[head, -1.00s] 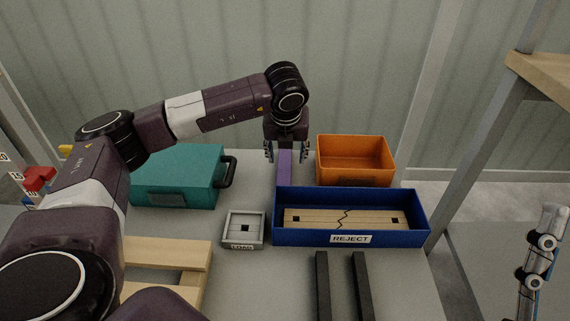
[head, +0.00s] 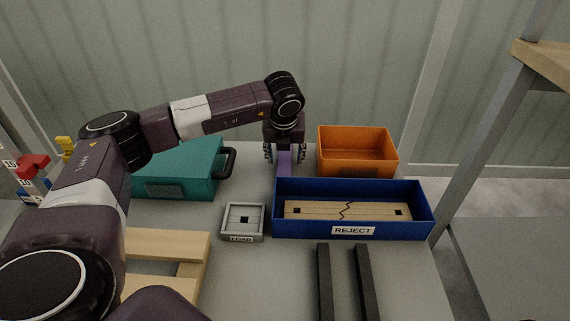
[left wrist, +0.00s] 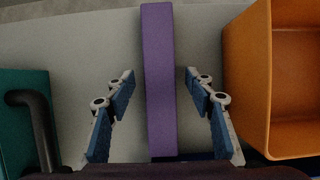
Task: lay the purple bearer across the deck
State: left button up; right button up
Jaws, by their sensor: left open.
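The purple bearer (head: 284,163) is a long bar lying on the table behind the blue reject tray, partly hidden by that tray and my gripper. In the left wrist view the bearer (left wrist: 158,80) runs lengthwise between my fingers. My left gripper (head: 285,153) is open above it, with a blue-padded finger on each side; the left wrist view shows a gap on both sides of the bar (left wrist: 159,85). A pale wooden deck-like frame (head: 165,245) lies at the front left, partly hidden by my left arm. My right gripper is not in view.
The blue reject tray (head: 354,231) holds a cracked wooden board (head: 315,210). An orange bin (head: 357,170) stands right of the gripper, a teal case (head: 180,172) left. A small grey load box (head: 243,237) and two dark rails (head: 324,285) are nearer.

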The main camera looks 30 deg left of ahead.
pick_arm(q)
jog(key=shift+c, duration=0.5)
jog(key=shift+r, duration=0.1)
jog(key=c, duration=1.2)
jog(key=shift+c, duration=0.2)
